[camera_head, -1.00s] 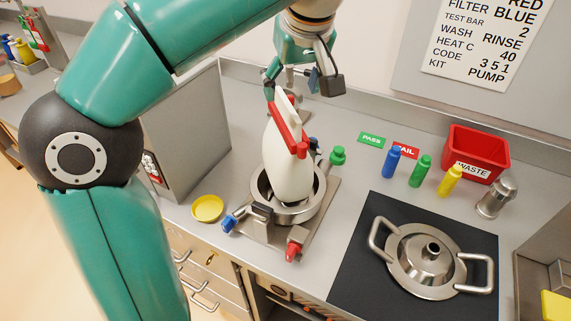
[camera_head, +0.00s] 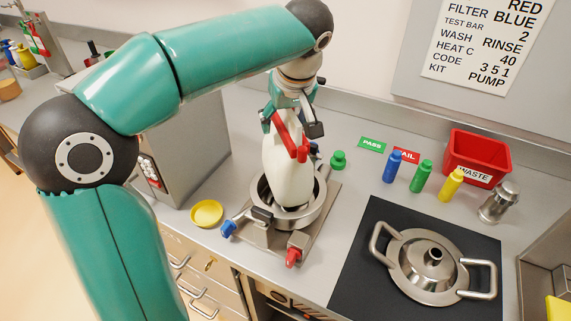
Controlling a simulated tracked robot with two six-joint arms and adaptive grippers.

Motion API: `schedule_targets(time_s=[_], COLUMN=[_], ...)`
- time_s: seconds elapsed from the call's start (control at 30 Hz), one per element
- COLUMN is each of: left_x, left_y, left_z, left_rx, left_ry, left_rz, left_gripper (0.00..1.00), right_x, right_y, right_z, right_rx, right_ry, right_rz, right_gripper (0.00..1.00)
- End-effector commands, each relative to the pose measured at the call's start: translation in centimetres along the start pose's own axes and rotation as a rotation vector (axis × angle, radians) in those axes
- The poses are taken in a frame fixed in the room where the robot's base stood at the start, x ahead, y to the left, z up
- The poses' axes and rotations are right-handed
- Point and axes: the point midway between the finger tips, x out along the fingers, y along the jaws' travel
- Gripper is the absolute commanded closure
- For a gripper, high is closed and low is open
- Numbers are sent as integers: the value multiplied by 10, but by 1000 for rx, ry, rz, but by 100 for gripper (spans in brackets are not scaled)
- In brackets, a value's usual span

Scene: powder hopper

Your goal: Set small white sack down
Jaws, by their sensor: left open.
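The small white sack (camera_head: 286,176) stands upright in the round steel hopper bowl (camera_head: 318,206). It has a red clip (camera_head: 293,140) at its top. My left gripper (camera_head: 292,121) is open, pointing down at the top of the sack, with its dark fingers around or beside the red clip. I cannot tell whether the fingers touch it. The sack's lower end is hidden inside the bowl. My right gripper is out of view.
A steel lid with two handles (camera_head: 428,262) lies on a black mat (camera_head: 356,275) at right. Blue, green and yellow bottles (camera_head: 421,176) stand before the red waste bin (camera_head: 477,151). A yellow dish (camera_head: 207,213) lies left of the hopper. A grey cabinet (camera_head: 190,140) stands behind my left arm.

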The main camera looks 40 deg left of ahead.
Motion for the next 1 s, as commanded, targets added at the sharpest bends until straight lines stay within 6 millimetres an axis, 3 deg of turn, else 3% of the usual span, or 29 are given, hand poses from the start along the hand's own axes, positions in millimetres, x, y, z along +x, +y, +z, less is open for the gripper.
schedule_targets(time_s=[0.93,1.0], left_x=[4,4], left_y=[0,0], left_z=[2,2], left_rx=[1,1], left_ry=[0,0], left_rz=[0,0], left_gripper=[31,43], right_x=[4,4], right_y=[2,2], right_z=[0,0], right_rx=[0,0], right_ry=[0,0], right_rz=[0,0], right_gripper=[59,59])
